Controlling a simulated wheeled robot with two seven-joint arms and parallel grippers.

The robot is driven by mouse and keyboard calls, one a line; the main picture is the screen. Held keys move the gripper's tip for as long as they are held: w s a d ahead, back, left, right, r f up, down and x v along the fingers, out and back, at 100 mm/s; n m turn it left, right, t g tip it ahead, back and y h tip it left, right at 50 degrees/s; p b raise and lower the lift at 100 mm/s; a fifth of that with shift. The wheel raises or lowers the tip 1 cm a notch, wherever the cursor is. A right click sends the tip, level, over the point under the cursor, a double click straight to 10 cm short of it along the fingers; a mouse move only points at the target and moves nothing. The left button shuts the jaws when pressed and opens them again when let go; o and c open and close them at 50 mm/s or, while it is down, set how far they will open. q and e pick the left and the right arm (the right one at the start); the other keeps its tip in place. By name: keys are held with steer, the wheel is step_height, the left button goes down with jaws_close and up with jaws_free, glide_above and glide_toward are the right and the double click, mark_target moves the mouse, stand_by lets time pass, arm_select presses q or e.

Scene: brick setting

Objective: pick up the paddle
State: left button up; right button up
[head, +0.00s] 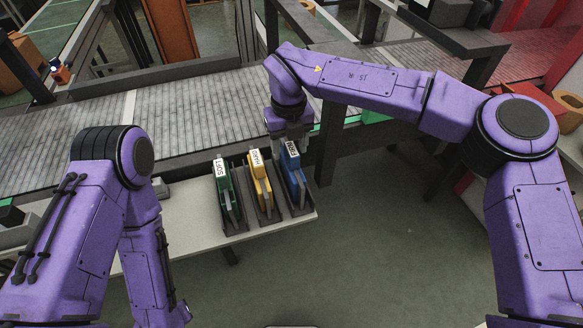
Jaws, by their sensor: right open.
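Three labelled paddles stand upright in a dark slotted rack (236,228) at the right end of a pale table. The green paddle (227,200) is on the left, the yellow paddle (263,190) is in the middle, and the blue paddle (295,178) is on the right. My right gripper (290,143) is open and points down at the top of the blue paddle. I cannot tell whether its fingers touch it. My left arm hangs at the left, and its gripper is out of view.
A grey roller conveyor (150,118) with a dark frame runs behind the table. A dark post (328,145) stands close to the right of the rack. Open floor (390,240) lies to the right and front.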

mark_target(292, 168)
steer(key=f, duration=0.3)
steer(key=shift+d+f+p, duration=0.3)
steer(key=shift+d+p, duration=0.05)
steer(key=shift+w+a, duration=0.1)
jaws_close()
